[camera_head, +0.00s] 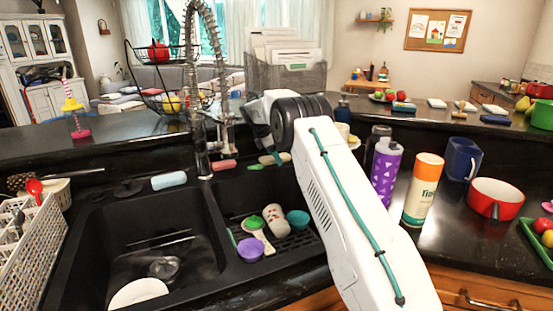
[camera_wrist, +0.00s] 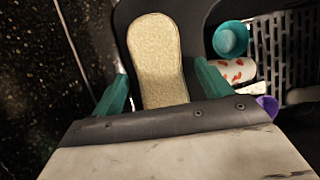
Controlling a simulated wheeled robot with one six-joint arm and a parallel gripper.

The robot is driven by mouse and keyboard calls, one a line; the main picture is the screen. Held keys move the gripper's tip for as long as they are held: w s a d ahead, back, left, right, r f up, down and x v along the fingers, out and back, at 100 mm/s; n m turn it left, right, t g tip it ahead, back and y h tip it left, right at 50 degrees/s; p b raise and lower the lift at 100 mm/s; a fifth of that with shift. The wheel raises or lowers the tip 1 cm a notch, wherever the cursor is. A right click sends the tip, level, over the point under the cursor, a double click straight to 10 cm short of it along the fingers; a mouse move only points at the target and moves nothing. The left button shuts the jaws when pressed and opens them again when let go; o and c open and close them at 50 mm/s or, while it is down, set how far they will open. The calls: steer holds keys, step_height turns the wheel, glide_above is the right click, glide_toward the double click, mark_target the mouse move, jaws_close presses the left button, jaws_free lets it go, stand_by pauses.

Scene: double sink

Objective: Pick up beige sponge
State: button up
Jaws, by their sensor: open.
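The beige sponge (camera_wrist: 156,55) is a long rounded block in the wrist view, lying on the dark ledge beside the sink. It also shows in the head view (camera_head: 268,159), small and partly hidden by my arm. My gripper (camera_wrist: 163,82) has its two teal fingers apart, one on each side of the sponge's near part. Both fingers seem clear of the sponge's sides. The near end of the sponge is hidden behind the gripper body. How far the fingertips are above the ledge is hard to tell.
The right basin holds a teal cup (camera_head: 297,218), a red-spotted white cup (camera_head: 275,219) and a purple item (camera_head: 250,249). A pink sponge (camera_head: 223,165) and a blue sponge (camera_head: 168,180) lie along the back ledge. The tall faucet (camera_head: 193,90) stands left of my gripper.

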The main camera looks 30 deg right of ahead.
steer(key=c, duration=1.1)
steer(key=shift+o, duration=0.2)
steer(key=shift+r, duration=0.15)
